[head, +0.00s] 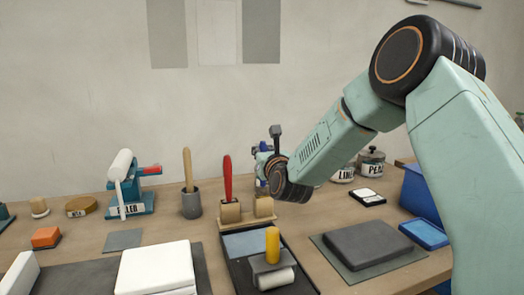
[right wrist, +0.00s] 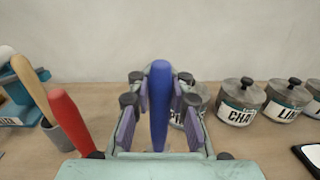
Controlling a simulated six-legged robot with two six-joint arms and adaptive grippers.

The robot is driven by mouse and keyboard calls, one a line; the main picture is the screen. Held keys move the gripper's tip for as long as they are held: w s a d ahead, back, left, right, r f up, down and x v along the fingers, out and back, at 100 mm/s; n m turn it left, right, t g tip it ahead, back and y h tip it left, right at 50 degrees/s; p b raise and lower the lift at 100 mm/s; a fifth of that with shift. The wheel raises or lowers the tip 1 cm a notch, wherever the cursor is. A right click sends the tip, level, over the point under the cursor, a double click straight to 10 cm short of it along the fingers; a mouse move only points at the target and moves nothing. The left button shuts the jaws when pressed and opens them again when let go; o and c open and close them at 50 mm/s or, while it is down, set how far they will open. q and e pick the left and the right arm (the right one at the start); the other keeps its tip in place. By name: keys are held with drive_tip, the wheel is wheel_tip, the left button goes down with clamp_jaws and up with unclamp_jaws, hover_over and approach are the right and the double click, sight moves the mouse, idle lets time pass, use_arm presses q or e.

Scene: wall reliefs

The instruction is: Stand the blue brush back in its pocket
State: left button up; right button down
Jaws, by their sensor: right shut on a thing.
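The blue brush (right wrist: 159,105) stands upright between the fingers of my right gripper (right wrist: 160,125) in the right wrist view. The gripper is shut on its handle. In the head view my right gripper (head: 264,163) is above the right pocket (head: 264,208) of a small wooden holder. The arm and gripper hide most of the brush there. I cannot tell whether its lower end is inside the pocket. A red brush (head: 227,180) stands in the left pocket (head: 230,212); its handle also shows in the right wrist view (right wrist: 72,120). My left gripper is out of view.
A grey cup (head: 191,204) with a wooden handle stands left of the holder. A dark tray (head: 240,276) with a yellow-handled roller (head: 272,246) lies in front. Labelled lidded jars (right wrist: 240,101) stand at the right. A dark slab (head: 367,244) lies on a mat at the right.

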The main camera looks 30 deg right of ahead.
drive_tip(key=shift+f+b, duration=1.45)
drive_tip(key=shift+f, duration=0.05)
drive_tip(key=c, duration=1.1)
unclamp_jaws()
drive_tip(key=shift+c, duration=0.2)
drive_tip(key=shift+o, duration=0.4)
drive_tip(key=o, duration=0.4)
drive_tip(key=shift+r, duration=0.15)
drive_tip(key=shift+r+p, duration=2.05)
drive_tip(key=shift+r, duration=1.9)
drive_tip(key=shift+f, duration=0.15)
